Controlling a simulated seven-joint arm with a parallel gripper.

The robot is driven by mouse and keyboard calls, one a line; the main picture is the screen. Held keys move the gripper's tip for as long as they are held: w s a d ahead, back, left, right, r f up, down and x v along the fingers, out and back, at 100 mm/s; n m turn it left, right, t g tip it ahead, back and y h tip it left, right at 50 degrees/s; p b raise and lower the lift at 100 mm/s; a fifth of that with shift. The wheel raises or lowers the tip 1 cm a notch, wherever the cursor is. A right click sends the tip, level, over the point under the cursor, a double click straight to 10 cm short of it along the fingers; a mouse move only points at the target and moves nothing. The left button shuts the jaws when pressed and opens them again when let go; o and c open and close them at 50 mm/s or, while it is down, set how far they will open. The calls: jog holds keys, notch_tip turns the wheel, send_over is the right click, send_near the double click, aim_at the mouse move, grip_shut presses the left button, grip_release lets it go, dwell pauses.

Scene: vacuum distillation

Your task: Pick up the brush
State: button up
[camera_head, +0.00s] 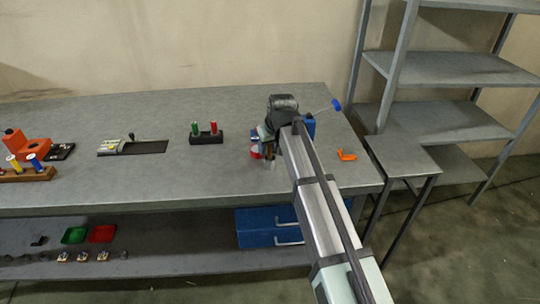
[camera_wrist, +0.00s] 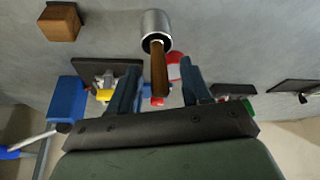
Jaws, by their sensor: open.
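In the wrist view a brown wooden handle (camera_wrist: 158,72), likely the brush's, stands out of a metal cylinder (camera_wrist: 156,22). No bristles show. My gripper (camera_wrist: 160,68) is open, with one dark blue finger on each side of the handle and a visible gap to each. In the head view my gripper (camera_head: 270,134) is over the right part of the bench, largely hidden by its own wrist. The metal cylinder shows just below it (camera_head: 270,162); the handle cannot be made out there.
A blue holder (camera_head: 309,125) with a blue-tipped rod (camera_head: 336,105) stands close right of my gripper. An orange bracket (camera_head: 346,155) lies farther right. A black rack (camera_head: 206,138) with green and red pieces stands to the left. A wooden block (camera_wrist: 60,22) shows in the wrist view.

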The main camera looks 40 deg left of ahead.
jog(key=shift+x, duration=0.8)
jog(key=shift+c, duration=0.4)
grip_shut()
